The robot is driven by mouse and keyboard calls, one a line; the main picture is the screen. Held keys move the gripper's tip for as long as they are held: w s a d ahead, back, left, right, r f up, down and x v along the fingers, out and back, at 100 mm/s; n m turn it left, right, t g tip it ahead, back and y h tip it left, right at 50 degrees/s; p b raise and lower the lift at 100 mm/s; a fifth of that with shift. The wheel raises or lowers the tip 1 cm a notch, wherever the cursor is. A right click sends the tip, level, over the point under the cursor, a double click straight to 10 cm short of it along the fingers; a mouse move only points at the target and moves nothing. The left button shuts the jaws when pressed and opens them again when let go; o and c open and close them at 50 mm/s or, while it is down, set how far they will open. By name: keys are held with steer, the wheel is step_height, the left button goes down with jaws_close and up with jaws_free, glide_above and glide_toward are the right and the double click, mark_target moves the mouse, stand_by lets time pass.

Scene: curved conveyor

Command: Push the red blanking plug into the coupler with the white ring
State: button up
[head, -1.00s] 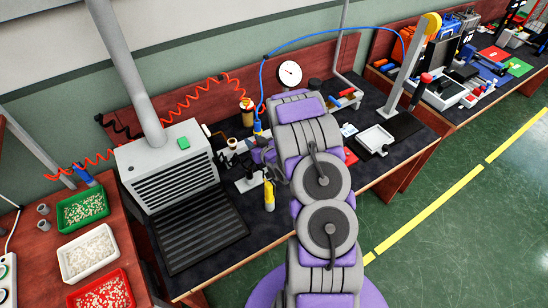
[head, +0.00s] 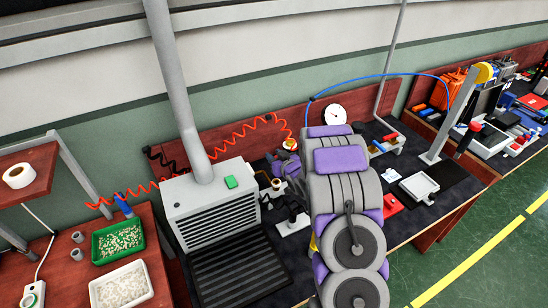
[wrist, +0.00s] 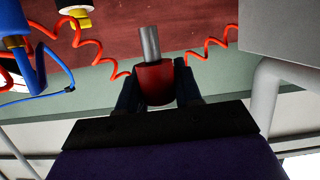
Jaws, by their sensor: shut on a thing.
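The red blanking plug (wrist: 155,82) shows in the wrist view with a grey metal stem pointing away from my gripper. My gripper (wrist: 156,74) is shut on the plug, one dark blue finger on each side. A yellow coupler with a white ring (wrist: 76,11) is at the top left of the wrist view, apart from the plug and partly cut off. It seems to be the yellow and white fitting (head: 290,144) behind my arm in the head view. There my gripper (head: 284,172) is just below it, and my arm hides the plug.
Coiled red hose (head: 225,140) runs along the back board. A grey vented box (head: 210,205) stands left of my arm.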

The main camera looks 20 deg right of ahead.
steer(key=shift+d+r, duration=0.1)
steer(key=f, duration=0.3)
steer(key=f+b, duration=0.1)
steer(key=f, duration=0.2)
steer(key=shift+a+b, duration=0.2)
steer(key=shift+b, duration=0.1)
steer(key=shift+a+r, duration=0.1)
steer(key=shift+a, duration=0.1)
steer(key=shift+d, duration=0.35)
steer(key=shift+a+p, duration=0.25)
steer(key=shift+p, duration=0.15)
stand_by(1.1)
steer(key=shift+f+b, duration=0.45)
steer(key=shift+f, duration=1.45)
